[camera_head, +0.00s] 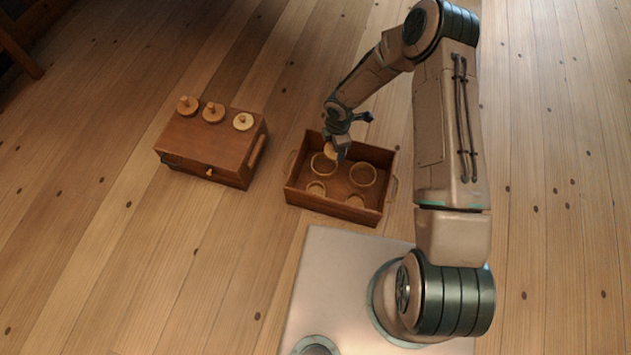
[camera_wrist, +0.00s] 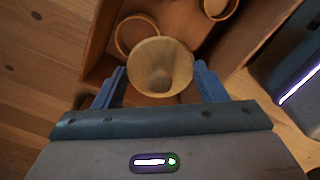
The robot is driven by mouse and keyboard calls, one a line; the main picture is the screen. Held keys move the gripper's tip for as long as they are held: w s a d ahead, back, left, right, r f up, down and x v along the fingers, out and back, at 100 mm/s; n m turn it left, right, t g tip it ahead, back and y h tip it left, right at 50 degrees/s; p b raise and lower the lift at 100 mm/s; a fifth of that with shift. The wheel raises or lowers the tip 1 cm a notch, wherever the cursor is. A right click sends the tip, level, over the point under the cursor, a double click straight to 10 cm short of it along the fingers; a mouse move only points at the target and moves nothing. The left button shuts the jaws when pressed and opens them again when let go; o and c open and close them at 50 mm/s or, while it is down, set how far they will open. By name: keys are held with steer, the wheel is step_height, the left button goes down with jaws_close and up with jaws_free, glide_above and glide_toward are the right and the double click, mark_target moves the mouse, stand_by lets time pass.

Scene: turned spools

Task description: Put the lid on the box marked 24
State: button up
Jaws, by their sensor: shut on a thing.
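My gripper (camera_head: 339,146) is shut on a pale round wooden piece that looks like a lid (camera_wrist: 160,66), with a darker middle. In the head view the lid (camera_head: 330,151) is partly hidden by the fingers. It is over the back part of an open wooden crate (camera_head: 333,205). Two larger round rims stand in the crate, one at back left (camera_head: 322,172) by my gripper and one at right (camera_head: 363,184). Lid and rim height are unclear.
A wooden chest (camera_head: 205,145) stands left of the crate, with a small front knob and three turned round pieces (camera_head: 213,112) along its top back edge. A gap of bare plank floor (camera_head: 270,195) separates chest and crate. Open floor lies behind both.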

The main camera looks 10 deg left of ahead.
steer(key=shift+s+a+f+n+b, duration=0.85)
steer(key=shift+s+f+n, duration=0.45)
steer(key=shift+f, duration=1.45)
steer(key=shift+s+a+f+n+b, duration=0.85)
steer(key=shift+s+f+n, duration=0.4)
steer(key=shift+f, duration=1.45)
steer(key=shift+s+a+f+n+b, duration=0.8)
steer(key=shift+s+f+n, duration=0.5)
steer(key=shift+f, duration=1.45)
steer(key=shift+w+d+f+b, duration=0.1)
steer(key=shift+w+f+b, duration=0.1)
steer(key=shift+b, duration=0.2)
steer(key=o, duration=1.2)
steer(key=shift+o, duration=0.2)
steer(key=shift+r, duration=0.2)
steer(key=shift+r+p, duration=0.5)
steer(key=shift+r, duration=0.1)
